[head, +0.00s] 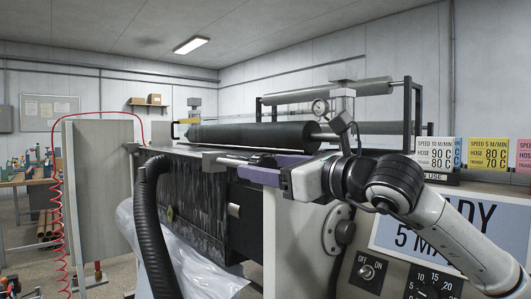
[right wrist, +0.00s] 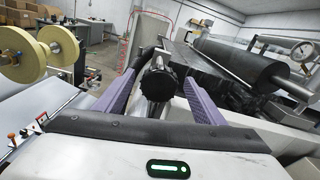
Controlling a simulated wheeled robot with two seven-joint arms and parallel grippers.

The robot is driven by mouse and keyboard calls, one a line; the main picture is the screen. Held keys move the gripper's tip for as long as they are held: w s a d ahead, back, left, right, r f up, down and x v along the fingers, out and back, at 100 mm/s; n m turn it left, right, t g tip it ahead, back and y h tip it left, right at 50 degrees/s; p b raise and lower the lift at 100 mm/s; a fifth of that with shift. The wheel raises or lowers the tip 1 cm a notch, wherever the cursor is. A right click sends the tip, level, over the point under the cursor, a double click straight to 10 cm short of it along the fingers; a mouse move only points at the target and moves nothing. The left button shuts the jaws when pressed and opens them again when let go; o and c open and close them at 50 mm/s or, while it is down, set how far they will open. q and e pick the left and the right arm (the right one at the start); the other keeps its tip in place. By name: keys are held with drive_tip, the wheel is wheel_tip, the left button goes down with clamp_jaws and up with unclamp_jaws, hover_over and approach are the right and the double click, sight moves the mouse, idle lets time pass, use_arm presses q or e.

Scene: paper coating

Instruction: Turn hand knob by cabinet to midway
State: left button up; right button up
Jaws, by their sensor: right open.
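The fingers are apart, one on each side of the knob, and I see no clear contact. In the head view my right gripper (head: 258,167) reaches in from the right across the front of the coating machine, and its fingers largely hide the knob. The knob's turn angle cannot be read. My left gripper is in neither view.
A large dark roller (head: 255,136) lies behind the gripper. A black hose (head: 150,220) hangs at the left front, near a grey panel (head: 100,170). A control face with an ON/OFF switch (head: 367,272) and coloured cards (head: 488,155) stand at right. Yellow reels (right wrist: 58,45) show in the wrist view.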

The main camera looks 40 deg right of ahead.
drive_tip(key=shift+w, duration=0.35)
drive_tip(key=shift+w+a, duration=0.1)
drive_tip(key=shift+w, duration=0.1)
drive_tip(key=c, duration=1.1)
drive_tip(key=shift+o, duration=0.2)
drive_tip(key=shift+f, duration=0.1)
